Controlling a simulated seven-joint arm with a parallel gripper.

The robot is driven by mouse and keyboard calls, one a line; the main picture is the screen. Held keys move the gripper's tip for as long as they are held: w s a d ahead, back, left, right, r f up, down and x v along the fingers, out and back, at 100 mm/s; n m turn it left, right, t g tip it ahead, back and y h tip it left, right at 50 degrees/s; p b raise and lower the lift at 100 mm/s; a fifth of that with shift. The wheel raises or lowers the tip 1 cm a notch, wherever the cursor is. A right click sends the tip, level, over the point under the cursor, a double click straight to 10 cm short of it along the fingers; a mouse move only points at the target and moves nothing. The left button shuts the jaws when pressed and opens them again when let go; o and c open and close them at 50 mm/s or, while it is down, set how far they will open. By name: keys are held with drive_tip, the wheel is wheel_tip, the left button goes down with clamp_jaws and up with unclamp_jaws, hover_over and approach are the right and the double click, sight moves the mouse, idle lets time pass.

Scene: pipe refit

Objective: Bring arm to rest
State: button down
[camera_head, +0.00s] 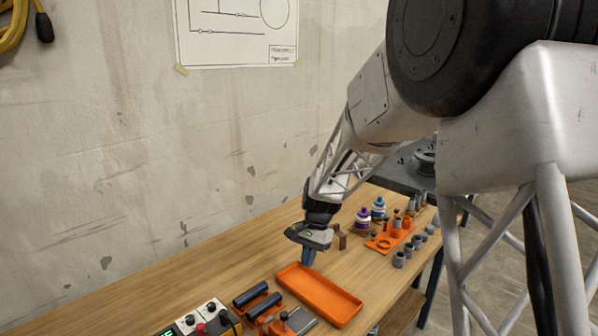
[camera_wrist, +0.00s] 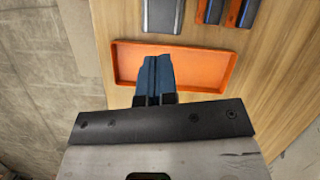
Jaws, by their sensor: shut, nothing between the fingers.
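My gripper (camera_head: 308,258) is at the end of my arm, above the wooden bench and close to the far edge of the orange tray (camera_head: 345,308). Its blue fingers are together with nothing between them. In the wrist view the gripper (camera_wrist: 156,62) points down over the tray (camera_wrist: 213,82), and its fingertips overlap the tray's interior. The tray looks empty, though my fingers hide part of it. I cannot tell the exact height of the fingertips above the tray.
Dark cylinders (camera_head: 251,295) in orange holders and a device with knobs (camera_head: 207,320) stand left of the tray. To the right are an orange rack (camera_head: 383,243), grey pipe fittings (camera_head: 399,259), and purple (camera_head: 363,217) and blue-labelled (camera_head: 378,207) bottles. A concrete wall (camera_head: 130,150) rises behind.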

drive_tip(key=s+d+r+n+t, duration=0.1)
drive_tip(key=s+d+r, duration=0.35)
drive_tip(key=s, duration=0.35)
drive_tip(key=s+d+r+n+t+h, duration=0.1)
drive_tip(key=s+d+r+n+t, duration=0.1)
drive_tip(key=s+d+r, duration=0.5)
drive_tip(key=s+d+r+n+t, duration=0.1)
drive_tip(key=s+r, duration=0.3)
drive_tip(key=s, duration=0.6)
drive_tip(key=s+d+n+t+h, duration=0.1)
drive_tip(key=s+d+n+t, duration=0.1)
drive_tip(key=s, duration=0.9)
drive_tip(key=shift+s+d+f, duration=0.2)
drive_tip(key=shift+d+f, duration=0.1)
drive_tip(key=shift+d, duration=0.3)
drive_tip(key=c, duration=1.8)
unclamp_jaws()
